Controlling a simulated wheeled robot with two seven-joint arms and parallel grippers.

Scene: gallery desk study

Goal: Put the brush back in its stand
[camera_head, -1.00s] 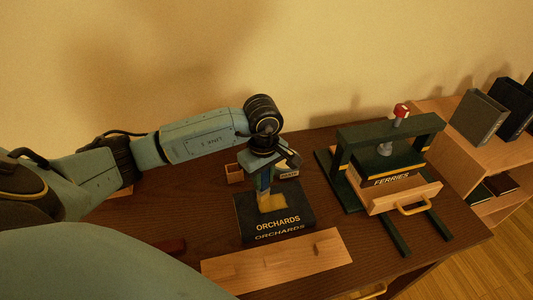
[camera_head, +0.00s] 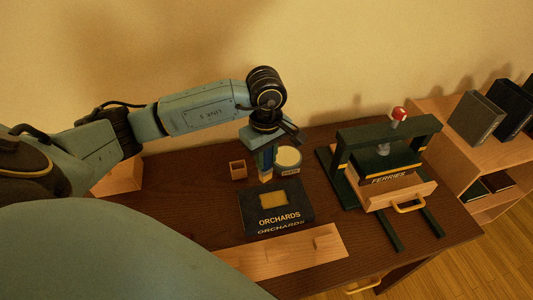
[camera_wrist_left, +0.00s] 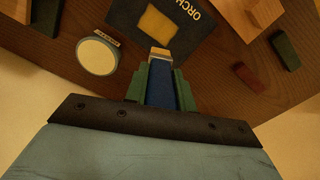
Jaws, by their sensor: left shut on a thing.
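My left gripper (camera_head: 267,160) is shut on the brush (camera_head: 266,176), which points down with its pale tip lowest. In the left wrist view the brush (camera_wrist_left: 160,60) shows as a blue body with a pale end between the green fingers (camera_wrist_left: 160,85). The gripper is above the desk, behind the dark ORCHARDS book (camera_head: 298,198). A small open wooden box (camera_head: 238,163), apparently the stand, is on the desk just left of the brush; it looks empty. My right gripper is out of view.
A round, pale-topped pot (camera_head: 289,156) stands close right of the brush. The book has a yellow patch (camera_head: 273,200). A wooden board (camera_head: 275,260) lies in front. A dark green press (camera_head: 345,155) holding the FERRIES book (camera_head: 391,179) stands right. A wooden block (camera_head: 122,177) is left.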

